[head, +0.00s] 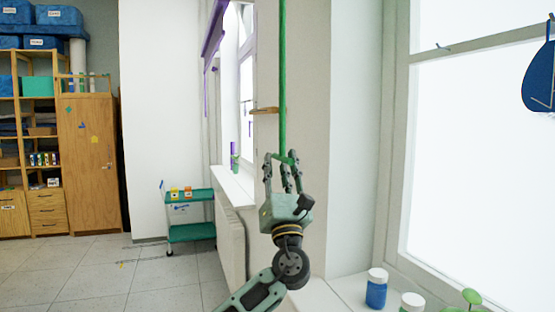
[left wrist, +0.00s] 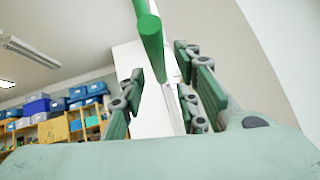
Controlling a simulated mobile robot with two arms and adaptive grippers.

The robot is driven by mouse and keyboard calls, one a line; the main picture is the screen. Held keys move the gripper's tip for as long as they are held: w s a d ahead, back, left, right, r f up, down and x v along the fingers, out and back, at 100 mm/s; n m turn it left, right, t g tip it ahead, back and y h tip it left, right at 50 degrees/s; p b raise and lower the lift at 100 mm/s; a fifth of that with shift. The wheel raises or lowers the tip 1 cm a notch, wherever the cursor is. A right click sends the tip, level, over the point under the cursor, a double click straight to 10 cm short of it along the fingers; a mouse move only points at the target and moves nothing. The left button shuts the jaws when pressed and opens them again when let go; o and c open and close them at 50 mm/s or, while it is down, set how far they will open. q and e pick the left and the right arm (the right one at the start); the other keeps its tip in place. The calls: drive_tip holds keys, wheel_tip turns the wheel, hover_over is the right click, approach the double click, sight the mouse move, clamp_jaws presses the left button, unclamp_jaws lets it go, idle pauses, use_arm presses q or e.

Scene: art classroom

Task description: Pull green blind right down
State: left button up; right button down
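The green blind (head: 283,80) shows in the head view as a narrow vertical green strip, seen nearly edge-on, running up out of the picture. Its lower end (head: 286,159) is at my left gripper's fingertips. My left gripper (head: 283,165) points upward with its fingers spread. In the left wrist view a green bar (left wrist: 150,35) comes down from the top between the fingers of the left gripper (left wrist: 160,80). I see gaps beside the bar; whether any finger touches it, I cannot tell. My right gripper is in neither view.
A purple blind (head: 213,35) hangs at the farther window. A white wall pier stands behind my left gripper. Paint jars (head: 376,292) stand on the near sill at lower right. A green trolley (head: 190,233) and wooden cabinet (head: 90,165) stand farther back. The floor at left is clear.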

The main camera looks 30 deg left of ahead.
use_arm(q)
drive_tip(key=v, duration=0.9)
drive_tip(key=shift+f, duration=0.15)
